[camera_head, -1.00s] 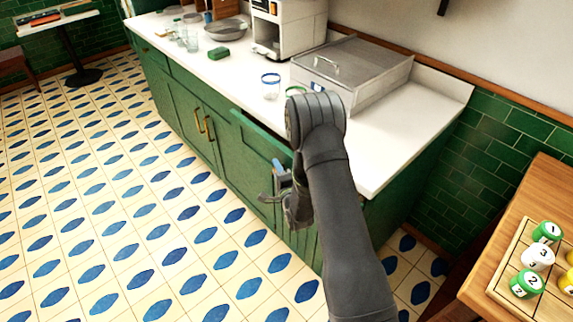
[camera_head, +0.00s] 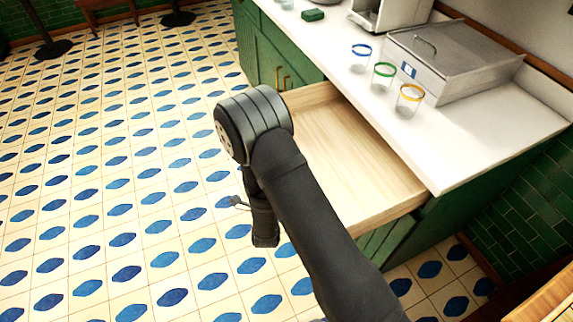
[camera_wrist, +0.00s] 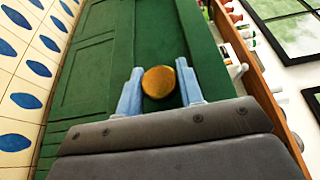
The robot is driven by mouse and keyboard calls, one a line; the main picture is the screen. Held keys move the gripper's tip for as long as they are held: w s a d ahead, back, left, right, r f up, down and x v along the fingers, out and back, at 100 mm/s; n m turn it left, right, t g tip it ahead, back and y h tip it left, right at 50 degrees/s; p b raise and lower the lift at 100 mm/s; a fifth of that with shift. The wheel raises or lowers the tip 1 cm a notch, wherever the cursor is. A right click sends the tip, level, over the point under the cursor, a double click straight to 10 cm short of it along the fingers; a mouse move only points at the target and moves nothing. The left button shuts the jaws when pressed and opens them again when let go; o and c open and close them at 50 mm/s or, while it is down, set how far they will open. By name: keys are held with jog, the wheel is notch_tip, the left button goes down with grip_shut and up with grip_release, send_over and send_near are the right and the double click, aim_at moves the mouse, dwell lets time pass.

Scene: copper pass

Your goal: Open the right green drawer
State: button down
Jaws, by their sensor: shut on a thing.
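The right green drawer (camera_head: 355,155) is pulled well out from under the counter in the head view. Its pale wooden inside looks empty where it shows. In the wrist view its green front (camera_wrist: 158,35) fills the middle, with a round brass knob (camera_wrist: 159,82) on it. My gripper (camera_wrist: 160,70) is shut on this knob, one blue-grey finger on each side. In the head view my arm hides the drawer front, the knob and most of the gripper.
The white counter (camera_head: 480,130) holds a blue-rimmed glass (camera_head: 360,57), a green-rimmed glass (camera_head: 383,77), a yellow-rimmed glass (camera_head: 409,99) and a lidded metal box (camera_head: 445,62). Cabinet doors with brass handles (camera_head: 281,78) are left of the drawer. The tiled floor (camera_head: 120,190) is clear.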

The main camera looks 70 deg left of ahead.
jog(key=shift+s, duration=1.55)
jog(key=c, duration=1)
grip_release()
jog(key=v, duration=1.7)
jog(key=shift+s+d, duration=0.1)
jog(key=shift+d, duration=0.1)
